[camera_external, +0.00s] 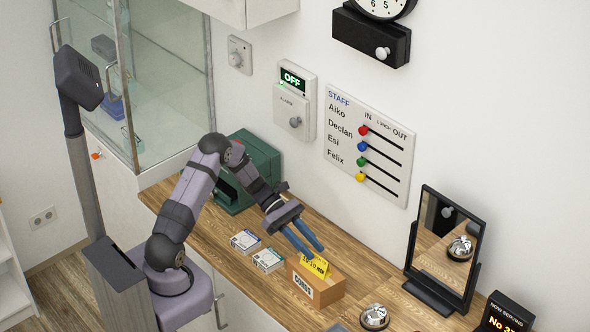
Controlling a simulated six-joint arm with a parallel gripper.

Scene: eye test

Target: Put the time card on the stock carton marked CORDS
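The time card (313,264) is a yellow folded card with dark print that looks like "10:10". It sits, tilted faces up, on top of the brown stock carton (330,290), whose white front label reads CORDS. My gripper (317,253) has two long blue fingers pointing down to the right, with a gap between them. Its fingertips are just above and behind the card's upper edge. I cannot tell whether a fingertip touches the card. The fingers look open and empty.
Two small white packs (268,260) lie left of the carton. A bell (374,317) stands at the front right, with a black-framed mirror (445,245) behind it. A green box (252,172) stands behind my arm. Bare wooden counter (345,258) shows behind the carton.

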